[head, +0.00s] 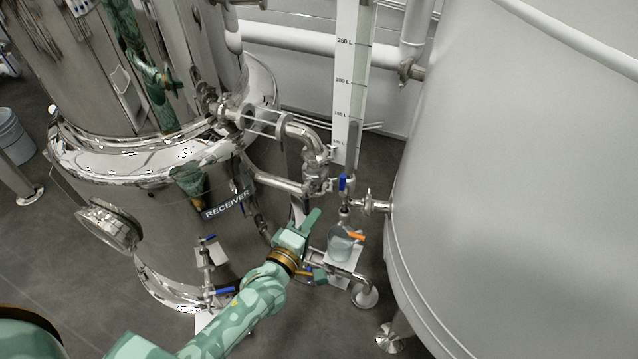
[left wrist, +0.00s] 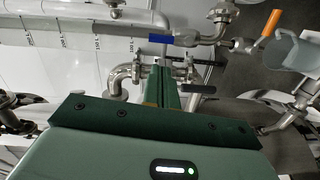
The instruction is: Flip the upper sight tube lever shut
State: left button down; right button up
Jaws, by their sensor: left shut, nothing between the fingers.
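The sight tube has a white scale board (head: 346,85) marked in litres. A blue lever (head: 343,183) sits at its lower end and lies along the tube line; it also shows in the left wrist view (left wrist: 174,40). An orange lever (head: 356,237) is lower down and sticks out sideways; it shows at top right in the left wrist view (left wrist: 271,22). My left gripper (head: 314,215) is shut and empty, below and left of the blue lever. In the left wrist view its fingertips (left wrist: 168,64) point toward the blue lever, seemingly apart from it. My right gripper is out of view.
A steel tank labelled RECEIVER (head: 228,204) stands left, and a large grey tank (head: 520,180) stands close on the right. Steel pipework (head: 312,165) is just left of the blue lever. A clear jug (head: 340,246) is below the levers.

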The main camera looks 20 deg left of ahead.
aim_at(343, 187)
pick_arm(q)
jog(key=shift+w+a+n+t+y, duration=0.3)
jog(key=shift+w+n+t, duration=0.1)
jog(key=shift+n, duration=0.5)
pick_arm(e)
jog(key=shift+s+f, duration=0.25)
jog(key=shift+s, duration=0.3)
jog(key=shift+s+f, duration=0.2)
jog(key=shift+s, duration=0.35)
pick_arm(q)
jog(key=shift+f, duration=0.1)
